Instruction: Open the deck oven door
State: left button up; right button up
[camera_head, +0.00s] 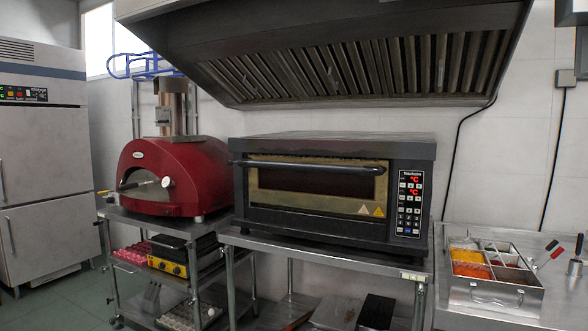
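The deck oven (333,147) is a wide dark box on a steel stand at the middle of the head view. Its door (318,207) is on the front and looks shut, with a brass-coloured frame around a dark window. A long black bar handle (310,166) runs across the top of the door. A control panel (410,203) with red digits is right of the door. Neither of my grippers shows in the head view.
A red domed oven (172,165) stands at left on its own stand. A vent hood (340,60) hangs above the deck oven. A steel counter with a topping tray (490,290) is at right. A tall fridge (45,150) is at far left.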

aim_at(356, 186)
jog(key=u, duration=0.7)
jog(key=i, duration=0.6)
jog(key=u, duration=0.7)
jog(key=i, duration=0.8)
jog(key=z, duration=0.35)
